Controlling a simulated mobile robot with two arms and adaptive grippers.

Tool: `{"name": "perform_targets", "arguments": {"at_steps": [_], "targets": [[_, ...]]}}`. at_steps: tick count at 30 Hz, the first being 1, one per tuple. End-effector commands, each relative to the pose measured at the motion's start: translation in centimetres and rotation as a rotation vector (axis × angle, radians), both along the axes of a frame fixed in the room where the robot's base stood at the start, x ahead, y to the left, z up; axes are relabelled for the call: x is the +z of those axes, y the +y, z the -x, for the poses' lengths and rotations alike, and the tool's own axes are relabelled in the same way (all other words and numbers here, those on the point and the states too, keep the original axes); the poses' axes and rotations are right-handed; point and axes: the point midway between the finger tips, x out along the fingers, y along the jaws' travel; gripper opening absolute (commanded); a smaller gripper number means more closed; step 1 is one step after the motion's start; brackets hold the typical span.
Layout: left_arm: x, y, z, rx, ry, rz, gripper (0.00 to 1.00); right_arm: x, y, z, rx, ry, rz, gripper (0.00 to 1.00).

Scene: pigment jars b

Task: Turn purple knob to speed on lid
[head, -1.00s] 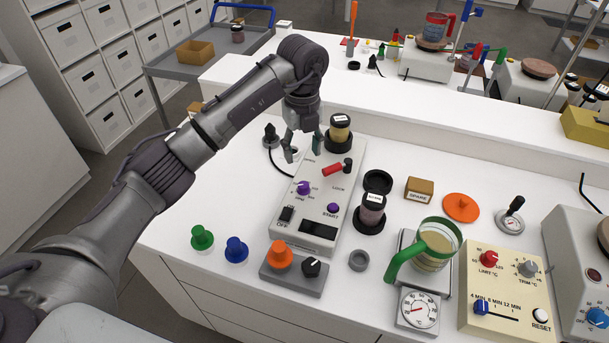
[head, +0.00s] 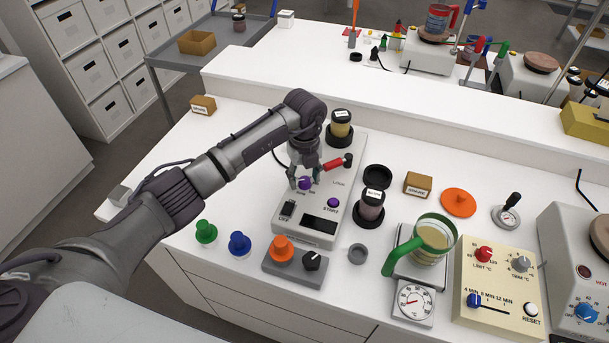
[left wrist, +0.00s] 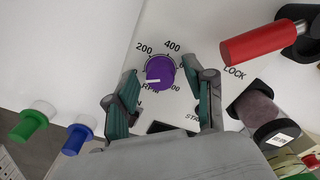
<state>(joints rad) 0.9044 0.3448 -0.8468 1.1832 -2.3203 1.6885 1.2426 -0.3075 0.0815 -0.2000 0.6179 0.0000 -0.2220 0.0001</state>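The purple knob (head: 304,183) sits on the light grey panel of the mixer (head: 332,185). In the left wrist view the purple knob (left wrist: 160,70) shows a white pointer line and a dial marked 200 and 400; the other marks are partly hidden. My left gripper (head: 307,177) is over the knob in the head view. In the left wrist view its two teal fingers (left wrist: 162,98) are spread apart, just below the knob, with nothing between them. A jar (head: 371,205) with a dark, labelled lid stands right of the mixer. My right gripper is not in view.
A red lock lever (head: 334,164) stands close behind the knob. Green (head: 206,231), blue (head: 239,243) and orange (head: 282,248) knobs stand in front. A jar with yellow contents (head: 340,128) stands at the mixer's back. A green-handled beaker (head: 430,238) is at the right.

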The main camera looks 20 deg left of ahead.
Motion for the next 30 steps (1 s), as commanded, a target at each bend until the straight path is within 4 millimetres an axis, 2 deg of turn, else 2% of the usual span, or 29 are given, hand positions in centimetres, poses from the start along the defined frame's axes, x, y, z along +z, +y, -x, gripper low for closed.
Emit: {"name": "perform_targets", "arguments": {"at_steps": [1,9,20,30], "targets": [[0.0,0.0,0.0,0.0,0.0,0.0,0.42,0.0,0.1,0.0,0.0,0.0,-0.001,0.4],[0.1,0.0,0.0,0.0,-0.001,0.001,0.0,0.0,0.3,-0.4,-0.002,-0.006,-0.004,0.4],[-0.1,0.0,-0.1,-0.054,-0.002,0.0,0.0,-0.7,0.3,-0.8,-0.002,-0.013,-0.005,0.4],[-0.3,0.0,-0.1,-0.299,-0.003,-0.002,0.0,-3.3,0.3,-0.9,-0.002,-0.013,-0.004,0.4]]}}
